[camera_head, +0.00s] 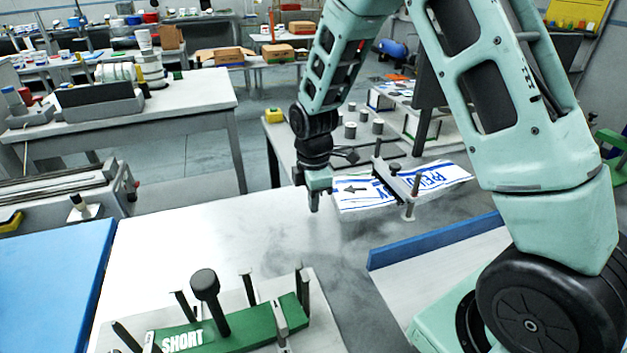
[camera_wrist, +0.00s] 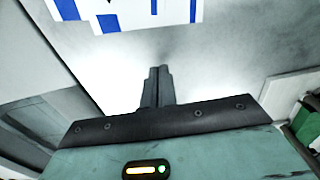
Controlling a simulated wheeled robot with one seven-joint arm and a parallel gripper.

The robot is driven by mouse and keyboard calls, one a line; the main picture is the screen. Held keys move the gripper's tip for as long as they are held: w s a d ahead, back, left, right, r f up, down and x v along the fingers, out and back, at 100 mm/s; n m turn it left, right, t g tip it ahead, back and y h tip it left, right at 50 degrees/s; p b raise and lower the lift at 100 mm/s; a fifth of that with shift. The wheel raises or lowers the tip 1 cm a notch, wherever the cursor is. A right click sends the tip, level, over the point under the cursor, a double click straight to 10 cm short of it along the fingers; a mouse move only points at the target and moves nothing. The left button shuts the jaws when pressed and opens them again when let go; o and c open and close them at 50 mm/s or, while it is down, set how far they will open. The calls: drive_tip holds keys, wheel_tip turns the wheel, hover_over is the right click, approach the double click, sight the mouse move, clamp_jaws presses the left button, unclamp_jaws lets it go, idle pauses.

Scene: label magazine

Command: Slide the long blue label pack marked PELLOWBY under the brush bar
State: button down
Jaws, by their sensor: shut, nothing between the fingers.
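The white label pack with blue lettering (camera_head: 438,178) lies at the middle right in the head view; only part of the word reads, starting like PELL. A dark bar on posts (camera_head: 399,184) crosses over it, and the pack shows on both sides of the bar. An arrow is printed on its left part. My gripper (camera_head: 315,207) points down just left of the pack's left end, apart from it, shut and empty. In the wrist view the shut fingers (camera_wrist: 157,80) stand over the pale surface, and the pack's blue-and-white end (camera_wrist: 125,14) shows at the top.
A green pack marked SHORT (camera_head: 235,327) sits among upright posts and a black knob at the front. A blue panel (camera_head: 50,285) lies at left, and a low blue edge strip (camera_head: 435,239) at right. The pale tabletop (camera_head: 180,240) left of my gripper is clear.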

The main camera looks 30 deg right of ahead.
sight(354, 196)
drive_tip(key=d, duration=0.1)
drive_tip(key=d+p, duration=0.1)
drive_tip(key=d, duration=0.1)
drive_tip(key=shift+s+d+f, duration=0.15)
drive_tip(key=shift+s, duration=0.25)
drive_tip(key=shift+d+f, duration=0.1)
drive_tip(key=shift+d, duration=0.2)
drive_tip(key=d, duration=0.3)
drive_tip(key=s+d, duration=0.1)
drive_tip(key=d, duration=0.3)
drive_tip(key=s+d+p, duration=0.1)
drive_tip(key=d, duration=0.2)
drive_tip(key=shift+s+d, duration=0.15)
drive_tip(key=shift+s, duration=0.05)
drive_tip(key=a, duration=0.2)
drive_tip(key=w+a, duration=0.1)
drive_tip(key=a, duration=0.1)
drive_tip(key=shift+a+p, duration=0.1)
drive_tip(key=shift+p, duration=0.3)
wheel_tip(354, 196, up, 10)
drive_tip(key=b, duration=0.1)
